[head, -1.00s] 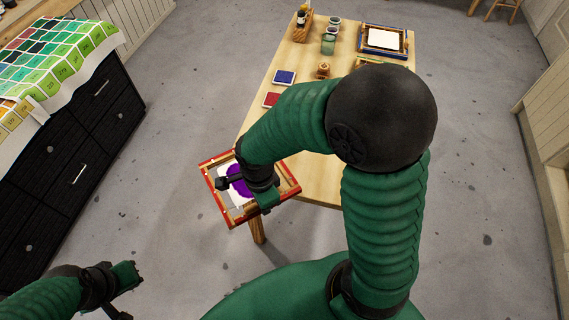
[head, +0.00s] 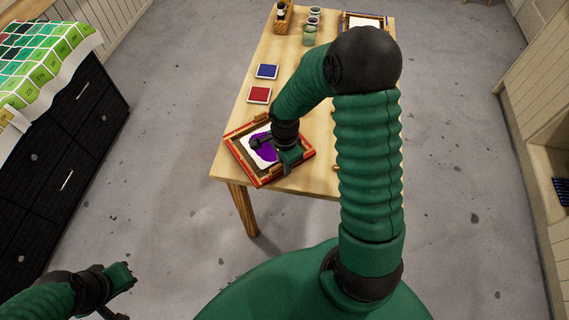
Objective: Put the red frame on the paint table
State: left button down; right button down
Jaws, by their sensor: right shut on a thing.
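The red frame (head: 241,133) has a white sheet with a purple patch inside it. It is at the near left corner of the wooden paint table (head: 238,112), over the tabletop, with its near edge around the table's front edge. I cannot tell whether it touches the top. My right gripper (head: 268,147) is shut on the frame, and my wrist hides part of it. My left gripper (head: 122,291) is at the lower left, away from the table; its fingers are too unclear to tell open from shut.
A red pad (head: 259,95) and a blue pad (head: 266,71) lie on the table behind the frame. Jars (head: 310,36), a wooden holder (head: 282,17) and a blue-edged frame (head: 350,20) stand at the far end. A black drawer cabinet (head: 62,150) is at left. My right arm hides the table's right part.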

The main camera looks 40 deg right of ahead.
jog(key=c, duration=1.3)
grip_release()
jog(key=shift+c, duration=0.2)
jog(key=shift+r, duration=0.15)
notch_tip(320, 180, up, 12)
jog(key=f+p, duration=0.1)
jog(key=s+a+n+t, duration=0.2)
jog(key=s+a+n, duration=0.4)
jog(key=a+n, duration=0.5)
jog(key=n, duration=0.7)
jog(key=shift+f+n+t, duration=0.25)
jog(key=shift+n+t, duration=0.05)
jog(key=shift+n, duration=0.1)
